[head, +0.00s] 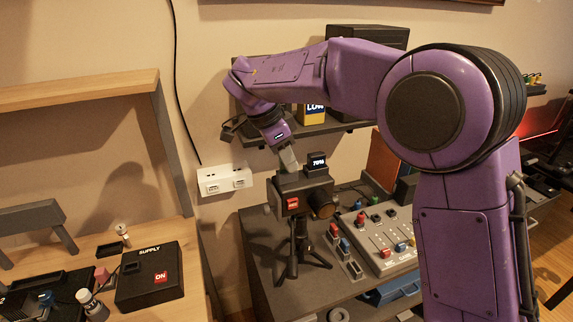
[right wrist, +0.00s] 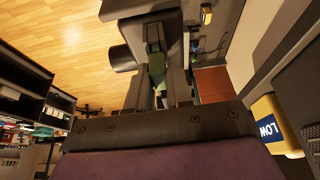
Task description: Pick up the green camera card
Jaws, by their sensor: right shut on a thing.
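The camera (head: 303,196) is a dark box on a black tripod (head: 297,250), with a red "ON" label and a small "70%" display on top. My right gripper (head: 288,159) points down at the top of the camera. In the right wrist view, its two dark fingers are closed on the green camera card (right wrist: 157,70). The camera's round lens (right wrist: 122,58) shows just left of the fingers there. I cannot tell whether the card's lower end is still inside the camera. My left gripper is not in view.
A control panel (head: 385,243) with sliders and buttons sits right of the tripod on the dark table. A yellow "LOW" battery (head: 313,115) stands on the shelf behind my arm. A black "SUPPLY" box (head: 149,276) is on the wooden table at left.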

